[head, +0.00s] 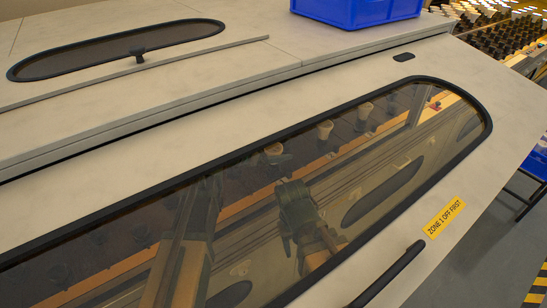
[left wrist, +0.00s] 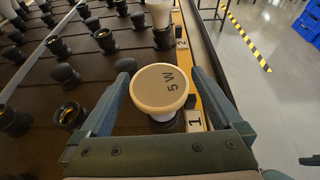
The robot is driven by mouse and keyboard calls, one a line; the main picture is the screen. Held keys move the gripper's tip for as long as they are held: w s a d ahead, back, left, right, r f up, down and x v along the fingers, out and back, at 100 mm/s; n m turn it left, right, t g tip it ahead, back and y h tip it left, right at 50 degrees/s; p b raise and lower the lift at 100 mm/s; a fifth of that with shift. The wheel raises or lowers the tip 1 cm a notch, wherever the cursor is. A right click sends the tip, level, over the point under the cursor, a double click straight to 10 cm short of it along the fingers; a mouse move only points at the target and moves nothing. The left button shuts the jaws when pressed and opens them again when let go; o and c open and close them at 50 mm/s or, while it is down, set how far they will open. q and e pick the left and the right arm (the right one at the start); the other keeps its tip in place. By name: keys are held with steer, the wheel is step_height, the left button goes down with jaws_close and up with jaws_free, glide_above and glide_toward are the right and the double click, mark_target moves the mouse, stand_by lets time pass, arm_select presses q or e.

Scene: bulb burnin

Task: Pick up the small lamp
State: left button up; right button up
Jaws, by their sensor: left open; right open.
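The small lamp (left wrist: 160,88), with a round pale top marked "5 W", stands upright in a dark socket beside the label 1 in the left wrist view. In the head view the lamp (head: 273,148) shows through the tinted window. My left gripper (left wrist: 160,76) is open, with one finger on each side of the lamp; I cannot tell whether they touch it. In the head view my left gripper (head: 272,158) is dim behind the glass. My right gripper (head: 297,207) is open and lower, apart from the lamp; its fingertips are hard to make out.
A pale cover with a dark-framed window (head: 460,92) fills the head view. Another lamp (left wrist: 161,14) stands by the label 2, and several dark sockets (left wrist: 65,75) fill the board. A yellow "ZONE 1 OFF FIRST" label (head: 444,218) and a blue crate (head: 357,12) also show.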

arm_select(q)
steer(key=shift+x, duration=0.95)
steer(key=shift+a, duration=0.1)
arm_select(e)
steer(key=shift+f, duration=0.35)
arm_select(q)
steer(key=c, duration=1.3)
steer(key=shift+c, duration=0.2)
steer(key=shift+r, duration=0.2)
arm_select(e)
steer(key=shift+r, duration=0.2)
